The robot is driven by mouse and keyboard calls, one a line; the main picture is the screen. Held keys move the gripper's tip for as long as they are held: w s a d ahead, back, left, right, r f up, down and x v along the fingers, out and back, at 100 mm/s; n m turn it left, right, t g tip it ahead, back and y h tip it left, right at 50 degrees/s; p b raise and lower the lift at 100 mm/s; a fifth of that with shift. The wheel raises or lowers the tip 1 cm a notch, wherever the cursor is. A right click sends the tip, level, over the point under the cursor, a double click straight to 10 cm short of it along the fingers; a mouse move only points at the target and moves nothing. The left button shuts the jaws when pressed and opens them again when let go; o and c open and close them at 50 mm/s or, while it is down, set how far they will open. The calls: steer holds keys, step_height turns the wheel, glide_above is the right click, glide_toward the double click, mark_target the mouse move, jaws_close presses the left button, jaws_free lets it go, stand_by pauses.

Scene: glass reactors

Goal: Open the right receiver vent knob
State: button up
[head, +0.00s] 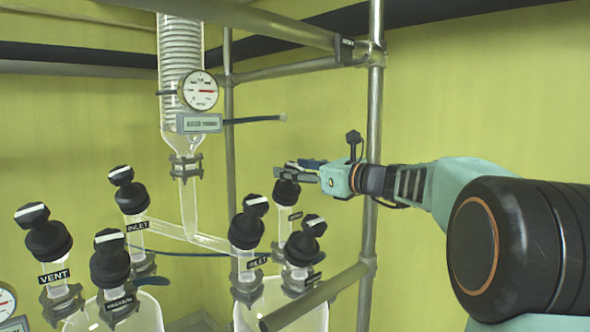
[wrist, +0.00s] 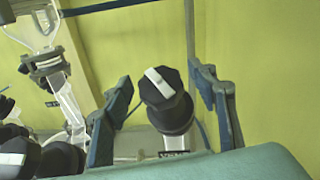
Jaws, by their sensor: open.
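The right receiver vent knob (wrist: 170,110) is black with a white bar on its cap. It stands between the two spread fingers of my gripper (wrist: 164,82) in the wrist view, with a gap on each side. A partly cut-off label (wrist: 174,154) below it seems to read VENT. In the head view the knob (head: 286,192) is the rear one of the right receiver, and my gripper (head: 290,172) is right at its top, coming in from the right. The fingers hide the knob's cap there. My gripper is open and holds nothing.
The right receiver's inlet knob (head: 248,231) and another black knob (head: 306,238) stand close in front. A vertical steel post (head: 374,130) is beside my wrist, and a slanted rail (head: 318,296) runs below. The glass column (head: 182,80) with a gauge (head: 199,90) stands left.

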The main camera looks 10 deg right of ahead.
steer(key=shift+s+d, duration=0.1)
steer(key=v, duration=1.1)
steer(key=shift+s+d, duration=0.25)
steer(key=shift+s, duration=0.1)
steer(key=shift+c, duration=0.5)
